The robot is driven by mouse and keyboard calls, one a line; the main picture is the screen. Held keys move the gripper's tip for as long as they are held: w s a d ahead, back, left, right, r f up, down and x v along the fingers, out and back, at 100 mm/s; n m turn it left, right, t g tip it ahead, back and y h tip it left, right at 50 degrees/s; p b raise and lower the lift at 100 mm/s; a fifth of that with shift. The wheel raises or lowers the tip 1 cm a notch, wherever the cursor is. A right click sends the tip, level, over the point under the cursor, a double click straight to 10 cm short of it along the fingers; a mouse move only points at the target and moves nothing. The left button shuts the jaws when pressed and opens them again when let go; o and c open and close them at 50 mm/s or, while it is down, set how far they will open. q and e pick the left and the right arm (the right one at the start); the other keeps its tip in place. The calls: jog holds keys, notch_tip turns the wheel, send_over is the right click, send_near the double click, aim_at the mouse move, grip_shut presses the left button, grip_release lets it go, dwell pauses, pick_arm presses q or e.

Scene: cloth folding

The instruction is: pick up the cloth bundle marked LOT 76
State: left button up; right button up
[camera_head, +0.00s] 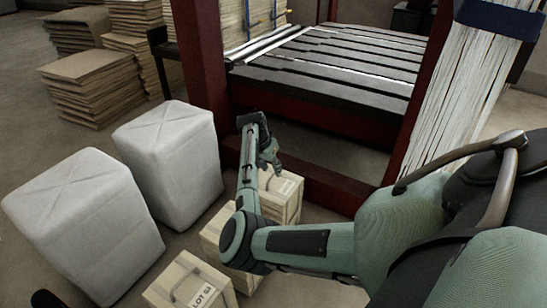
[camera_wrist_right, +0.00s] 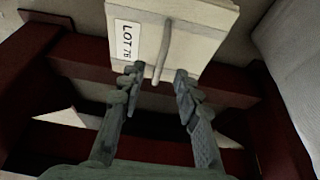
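The cream, box-shaped bundle marked LOT 76 (camera_wrist_right: 195,28) fills the top of the right wrist view, its white label left of a grey strap handle. In the head view, the bundle under my right gripper (camera_head: 285,207) stands on the floor beside the red frame; its label is too small to read there. My right gripper (camera_wrist_right: 160,72) is open, with one finger on each side of the strap handle's end. No clear gap or contact shows. In the head view my right gripper (camera_head: 270,168) is just above the bundle's top. My left gripper is not in view.
Another cream bundle (camera_head: 213,238) stands nearer, partly behind my right arm, and one marked LOT 53 (camera_head: 190,284) stands at the bottom. Two white wrapped blocks (camera_head: 172,160) (camera_head: 85,220) stand left. A red frame (camera_head: 340,188) with a slatted bed rises behind the bundle.

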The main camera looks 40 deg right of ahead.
aim_at(273, 174)
jog(key=b+x, duration=0.1)
jog(key=x, duration=0.2)
jog(key=shift+d+f, duration=0.15)
jog(key=shift+f, duration=0.05)
jog(key=shift+c, duration=0.3)
grip_shut()
jog(key=shift+r, duration=0.25)
